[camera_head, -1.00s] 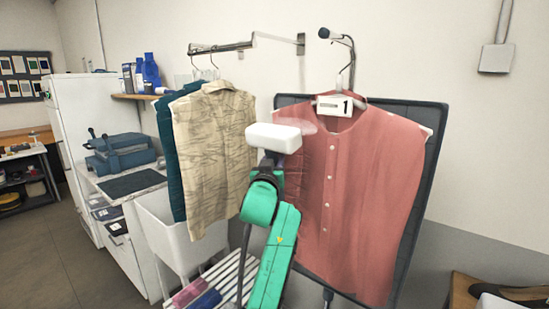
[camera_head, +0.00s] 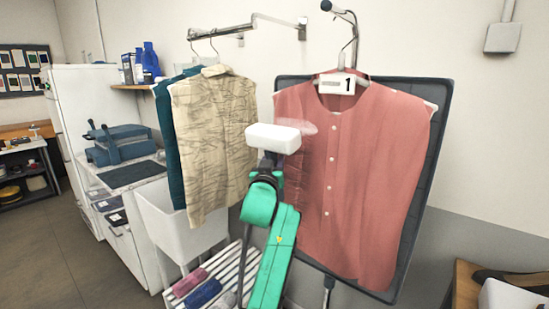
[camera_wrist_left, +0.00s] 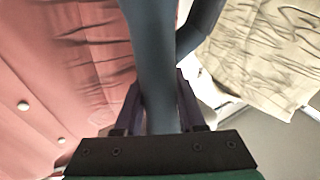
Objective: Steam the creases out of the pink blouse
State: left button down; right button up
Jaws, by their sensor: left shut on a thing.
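The pink blouse (camera_head: 365,190) hangs on a hanger in front of a dark padded board, with a white tag marked 1 (camera_head: 337,84) at its neck. Creases show on its left side; the rest looks smoother. In the left wrist view the blouse (camera_wrist_left: 50,70) is creased near the top. My left gripper (camera_head: 267,172) is shut on the steamer, whose blue-grey handle (camera_wrist_left: 155,60) runs between the fingers. Its white head (camera_head: 273,138) is at the blouse's left edge, with a faint steam puff beside it; contact is unclear. My right gripper is out of view.
A creased beige garment (camera_head: 212,145) and a teal one (camera_head: 170,150) hang on a wall rail just left of the steamer. A white slatted rack (camera_head: 235,262) with folded cloths stands below. A table corner (camera_head: 465,290) is at lower right.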

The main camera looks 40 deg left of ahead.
pick_arm(q)
jog(key=shift+f+b, duration=4.25)
jog(key=shift+f, duration=1.35)
notch_tip(320, 180, down, 29)
jog(key=b, duration=2.1)
jog(key=shift+b, duration=0.3)
